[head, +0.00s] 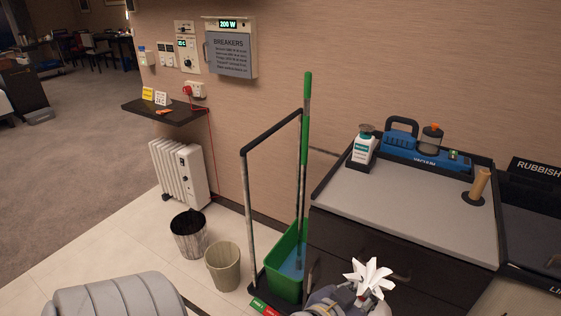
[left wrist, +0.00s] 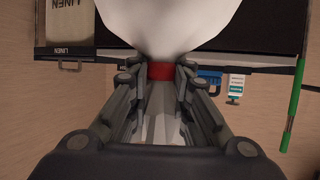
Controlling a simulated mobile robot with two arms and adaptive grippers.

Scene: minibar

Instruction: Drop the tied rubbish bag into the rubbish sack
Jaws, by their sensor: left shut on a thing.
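The tied rubbish bag shows in the head view as a white, spiky tuft (head: 370,277) at the bottom, right of centre. In the left wrist view its full white body (left wrist: 170,25) is beyond the fingers, with a red tie (left wrist: 160,71) at its neck. My left gripper (head: 358,297) is shut on the bag's neck at the tie; it fills the lower middle of the left wrist view (left wrist: 160,85). A RUBBISH label (head: 538,168) is on the dark frame at the right edge; I cannot make out the rubbish sack itself. My right gripper is not in view.
Two bins (head: 188,235) and a white heater (head: 178,175) are farther left.

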